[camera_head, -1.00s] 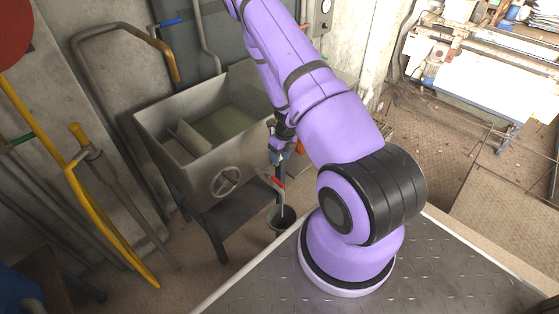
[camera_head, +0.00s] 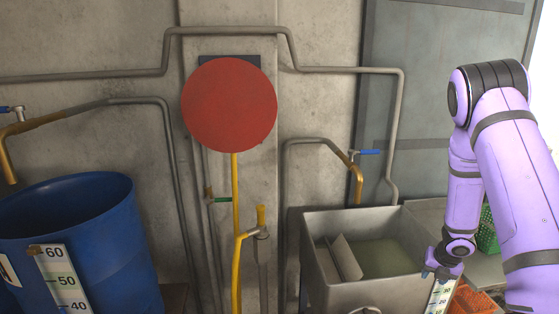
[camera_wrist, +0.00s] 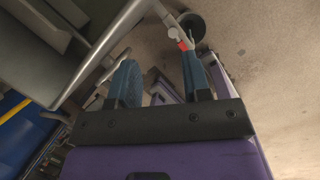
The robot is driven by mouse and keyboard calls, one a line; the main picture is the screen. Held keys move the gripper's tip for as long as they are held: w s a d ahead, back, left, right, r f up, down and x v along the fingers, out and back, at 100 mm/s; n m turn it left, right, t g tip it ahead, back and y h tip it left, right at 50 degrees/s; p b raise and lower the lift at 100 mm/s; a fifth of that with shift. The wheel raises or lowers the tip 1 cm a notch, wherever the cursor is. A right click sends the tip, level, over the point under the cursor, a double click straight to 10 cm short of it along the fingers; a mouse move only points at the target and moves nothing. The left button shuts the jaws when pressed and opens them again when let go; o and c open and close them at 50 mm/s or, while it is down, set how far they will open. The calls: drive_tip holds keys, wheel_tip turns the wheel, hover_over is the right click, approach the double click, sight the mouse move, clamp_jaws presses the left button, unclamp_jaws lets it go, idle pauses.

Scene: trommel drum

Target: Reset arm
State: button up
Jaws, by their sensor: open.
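My purple arm stands at the right of the head view. My gripper (camera_head: 430,274) hangs at the right side of the grey metal sink, low in that view. In the wrist view, the two blue fingers of my gripper (camera_wrist: 160,78) are spread apart, and nothing is held between them. A valve with a red part (camera_wrist: 183,44) shows just beyond the fingertips, close to a grey pipe. Whether the fingers touch it I cannot tell.
The grey sink (camera_head: 312,262) has a tap with a blue lever (camera_head: 366,152) above it. A red disc (camera_head: 229,105) stands on a yellow pole. A blue barrel (camera_head: 110,245) is at left. A green basket (camera_head: 487,232) and an orange crate (camera_head: 473,301) are right, near my arm.

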wheel_tip(320, 180, up, 17)
drive_tip(key=w+a+m+t+h, duration=0.2)
drive_tip(key=m, duration=0.6)
drive_tip(key=s+a+r+m+h, duration=0.1)
drive_tip(key=s+a+r+m, duration=0.2)
drive_tip(key=r, duration=0.4)
drive_tip(key=s+a+r+m+h, duration=0.1)
drive_tip(key=s+r+m, duration=0.2)
drive_tip(key=r+m, duration=0.25)
drive_tip(key=s+a+r+m+y, duration=0.1)
drive_tip(key=s+a+r+m, duration=0.3)
drive_tip(key=s, duration=0.4)
drive_tip(key=s+a+r+m+y, duration=0.2)
drive_tip(key=s+a+r+m, duration=0.2)
drive_tip(key=s, duration=0.4)
drive_tip(key=s+a+r+m+y, duration=0.1)
drive_tip(key=s+a+r+m, duration=0.3)
drive_tip(key=s+a, duration=0.4)
drive_tip(key=shift+s+r+m, duration=0.25)
drive_tip(key=shift+s+m, duration=0.35)
drive_tip(key=shift+m, duration=0.05)
idle(2.2)
